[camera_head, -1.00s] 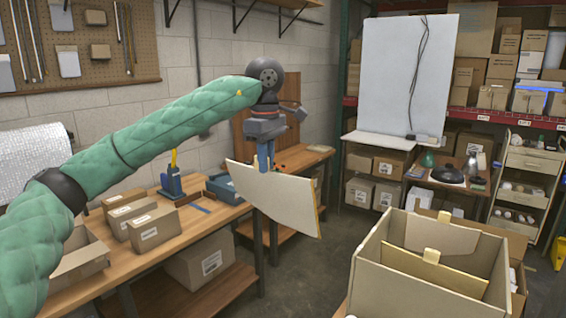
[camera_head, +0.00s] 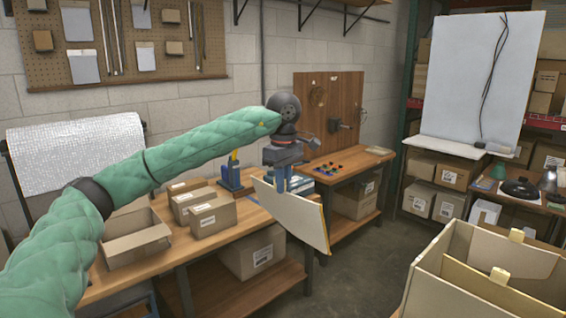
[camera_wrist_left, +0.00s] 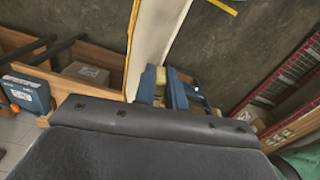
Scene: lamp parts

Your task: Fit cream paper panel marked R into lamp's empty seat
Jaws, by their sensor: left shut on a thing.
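My left gripper (camera_head: 282,182) is shut on the upper edge of a cream panel (camera_head: 292,214) and holds it in the air in front of the workbench. The panel hangs tilted, with a tan edge on its right side. No R mark can be made out on it. In the left wrist view, the panel (camera_wrist_left: 154,32) runs up from the blue fingers of my left gripper (camera_wrist_left: 168,88). My right gripper is out of view.
The workbench (camera_head: 125,286) carries several cartons (camera_head: 212,217) and a blue tool (camera_head: 236,178). An open box (camera_head: 440,290) with upright tan sheets stands at lower right. A side table holds a black dome (camera_head: 520,187). Floor (camera_head: 370,265) between bench and box is clear.

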